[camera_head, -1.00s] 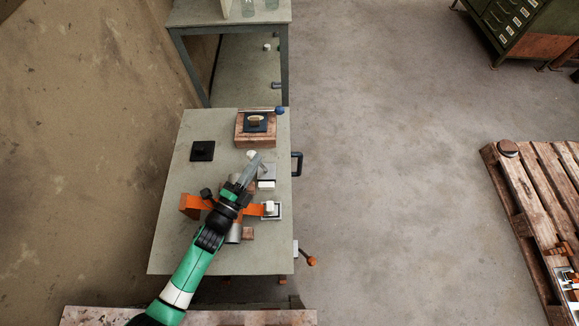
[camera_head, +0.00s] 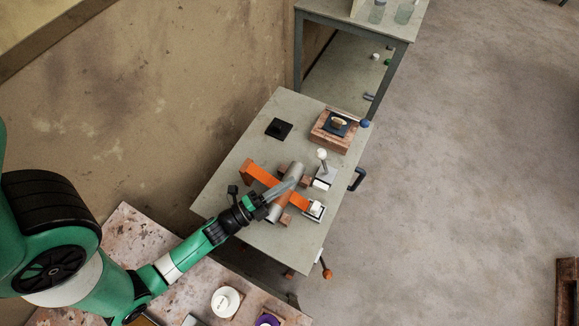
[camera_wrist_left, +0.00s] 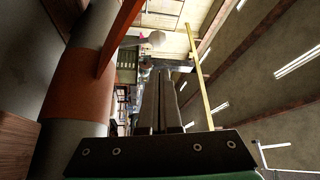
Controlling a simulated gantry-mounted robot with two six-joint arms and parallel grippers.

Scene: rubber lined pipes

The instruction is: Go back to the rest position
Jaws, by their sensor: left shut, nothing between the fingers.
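My left gripper (camera_head: 293,184) reaches in from the lower left over the small grey table (camera_head: 237,165). Its fingers are together and empty, and they also show shut in the left wrist view (camera_wrist_left: 160,100). In the head view it overlaps a grey pipe (camera_head: 294,171) lying on the table; I cannot tell how much height is between them. An orange strap or bracket (camera_head: 262,174) crosses by the pipe. In the wrist view the pipe (camera_wrist_left: 88,30) with a rust-orange band (camera_wrist_left: 75,85) stands close left of the fingers, apart from them. My right gripper is not in view.
A black square plate (camera_head: 279,129) and a wooden block (camera_head: 330,139) with a dark pad sit at the table's far side. Small metal stands (camera_head: 323,178) are right of the pipe. A worn bench (camera_head: 140,235) holds a white round item (camera_head: 226,301). Open floor lies right.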

